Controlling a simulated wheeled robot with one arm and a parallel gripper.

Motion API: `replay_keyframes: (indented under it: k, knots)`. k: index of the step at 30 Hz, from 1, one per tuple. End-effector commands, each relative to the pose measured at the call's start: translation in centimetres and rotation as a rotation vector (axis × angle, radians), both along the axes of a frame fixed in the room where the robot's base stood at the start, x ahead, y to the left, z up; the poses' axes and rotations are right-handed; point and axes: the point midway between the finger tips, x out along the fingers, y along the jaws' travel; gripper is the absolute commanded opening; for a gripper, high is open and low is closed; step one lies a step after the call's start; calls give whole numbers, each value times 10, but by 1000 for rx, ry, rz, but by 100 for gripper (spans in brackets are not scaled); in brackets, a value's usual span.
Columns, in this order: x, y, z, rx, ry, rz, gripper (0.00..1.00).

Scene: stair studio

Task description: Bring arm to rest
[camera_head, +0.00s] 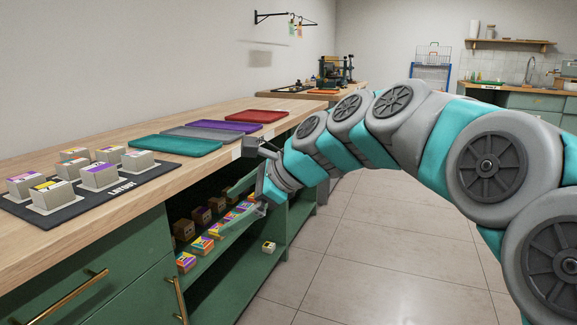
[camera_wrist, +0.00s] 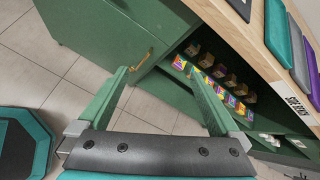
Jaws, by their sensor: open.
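My arm reaches from the right side of the head view toward the counter front. My gripper (camera_head: 245,208) is in front of the open green shelf under the counter. In the wrist view its two green fingers stand wide apart, and my gripper (camera_wrist: 160,80) has nothing between them but floor and cabinet front behind. Small colourful boxes (camera_wrist: 215,85) stand in rows on the shelf, to the right of and beyond the fingers. I cannot tell the exact gap between the fingers and the shelf.
The wooden counter (camera_head: 92,226) carries a black layout mat (camera_head: 75,208) with several pale blocks, and teal (camera_head: 176,146), grey, purple (camera_head: 222,126) and red (camera_head: 257,116) trays. A single small box (camera_head: 268,247) sits on the lower shelf. The tiled floor (camera_head: 370,240) is clear.

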Motion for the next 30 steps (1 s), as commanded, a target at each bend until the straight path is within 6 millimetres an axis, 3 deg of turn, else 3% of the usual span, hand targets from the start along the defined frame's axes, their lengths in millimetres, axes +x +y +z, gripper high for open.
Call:
replay_keyframes:
  k: [5, 13, 18, 21, 24, 30]
  knots:
    - [-58, -40, -59, -253, -128, 225, 99]
    - [-176, -141, -165, -649, -249, 759, 99]
    - [-250, -202, -210, -768, -241, 1092, 99]
    - [-282, -227, -226, -791, -228, 1237, 99]
    - [-304, -243, -236, -792, -215, 1333, 99]
    - [-304, -243, -236, -792, -215, 1333, 99]
